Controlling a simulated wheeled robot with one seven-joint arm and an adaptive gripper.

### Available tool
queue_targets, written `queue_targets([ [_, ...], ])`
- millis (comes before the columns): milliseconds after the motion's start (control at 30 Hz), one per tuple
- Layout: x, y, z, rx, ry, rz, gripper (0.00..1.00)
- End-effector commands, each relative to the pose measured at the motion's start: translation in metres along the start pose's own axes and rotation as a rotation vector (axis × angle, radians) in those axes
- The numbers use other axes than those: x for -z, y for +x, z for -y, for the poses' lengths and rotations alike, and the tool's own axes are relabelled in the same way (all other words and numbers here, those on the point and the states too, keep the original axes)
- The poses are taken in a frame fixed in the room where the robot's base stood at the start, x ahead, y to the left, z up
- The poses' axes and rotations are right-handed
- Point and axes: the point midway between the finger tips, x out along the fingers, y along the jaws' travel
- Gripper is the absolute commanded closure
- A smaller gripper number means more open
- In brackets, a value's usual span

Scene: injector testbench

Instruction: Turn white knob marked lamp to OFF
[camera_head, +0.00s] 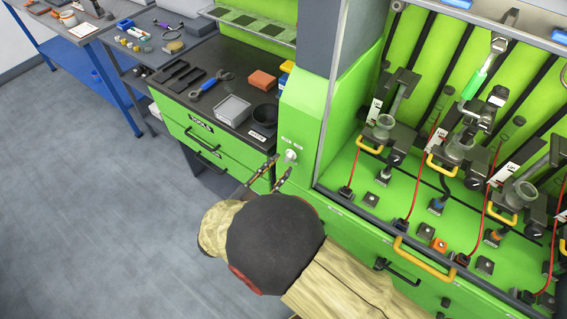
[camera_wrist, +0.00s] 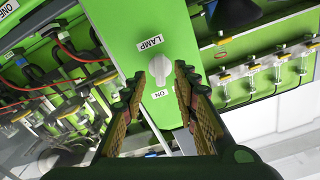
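The white lamp knob (camera_head: 291,156) sits on the green panel between the tool counter and the bench bay. In the wrist view the knob (camera_wrist: 160,68) shows beyond my fingertips, between a LAMP label (camera_wrist: 150,43) and an ON label (camera_wrist: 160,93). Its handle looks elongated, running roughly from the LAMP side toward the ON side. No OFF label is readable. My gripper (camera_head: 279,173) is open, its two fingers apart and pointing at the panel just short of the knob. In the wrist view my gripper (camera_wrist: 157,88) holds nothing. Contact with the knob cannot be made out.
Right of the panel, a frame post (camera_head: 338,95) borders the bay of injector stands (camera_head: 384,128) with red cables. On the left, a dark counter (camera_head: 213,68) holds a grey box (camera_head: 233,110), pliers and an orange block. Green drawers with handles lie below. The floor at left is clear.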

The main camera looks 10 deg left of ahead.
Motion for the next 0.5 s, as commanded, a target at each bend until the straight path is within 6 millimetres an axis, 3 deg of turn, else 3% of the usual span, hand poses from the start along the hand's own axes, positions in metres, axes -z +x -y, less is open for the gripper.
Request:
queue_targets([
  [200, -0.001, 0.024, 0.0, -0.001, 0.001, 0.0, 0.7],
  [500, 0.0, 0.028, 0.0, 0.001, 0.0, 0.001, 0.7],
])
